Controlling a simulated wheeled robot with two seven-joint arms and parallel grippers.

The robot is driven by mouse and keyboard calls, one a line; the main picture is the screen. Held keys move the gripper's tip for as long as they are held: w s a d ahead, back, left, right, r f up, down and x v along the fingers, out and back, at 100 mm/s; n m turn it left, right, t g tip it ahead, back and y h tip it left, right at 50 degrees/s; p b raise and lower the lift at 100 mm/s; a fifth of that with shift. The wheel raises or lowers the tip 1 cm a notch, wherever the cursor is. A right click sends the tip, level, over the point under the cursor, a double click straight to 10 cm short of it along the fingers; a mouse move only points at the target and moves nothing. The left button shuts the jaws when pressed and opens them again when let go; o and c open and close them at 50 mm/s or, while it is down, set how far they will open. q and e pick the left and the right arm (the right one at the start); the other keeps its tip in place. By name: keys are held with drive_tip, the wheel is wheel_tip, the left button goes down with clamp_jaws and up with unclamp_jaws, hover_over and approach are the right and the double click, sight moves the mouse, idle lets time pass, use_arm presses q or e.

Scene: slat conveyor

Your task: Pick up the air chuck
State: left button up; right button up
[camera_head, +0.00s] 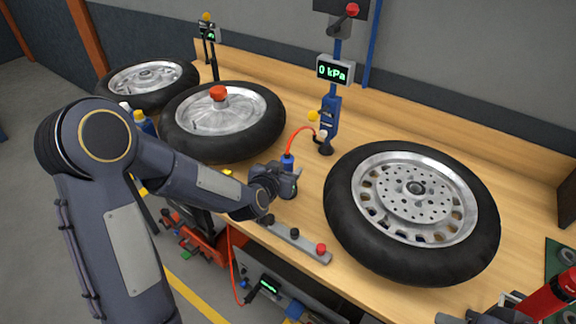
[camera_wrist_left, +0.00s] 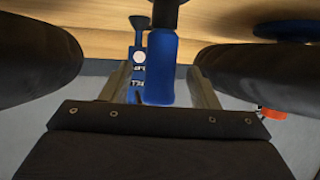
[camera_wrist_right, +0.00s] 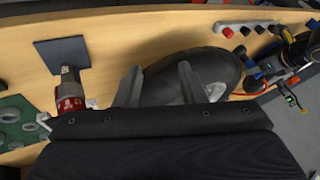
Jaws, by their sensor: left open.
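The air chuck (camera_head: 287,164) is a blue handle with a red hose at its top, standing near the front of the wooden bench between two wheels. My left gripper (camera_head: 292,177) is around its level, and the gripper hides part of it. In the left wrist view the blue handle (camera_wrist_left: 160,68) lies between the two spread fingers of my left gripper (camera_wrist_left: 160,88), with gaps at both sides. My right gripper (camera_wrist_right: 158,82) is open and empty in the right wrist view, above the bench. Only part of it shows at the lower right of the head view.
A wheel (camera_head: 411,212) lies to the right and another (camera_head: 222,118) to the left. A gauge post with a "0 kPa" display (camera_head: 335,71) stands behind. A strip with black knobs and a red button (camera_head: 295,240) lies at the front edge.

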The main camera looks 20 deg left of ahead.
sight(289, 165)
use_arm(q)
drive_tip(key=shift+p+x, duration=0.5)
drive_tip(key=shift+x, duration=1.45)
drive_tip(key=c, duration=1.1)
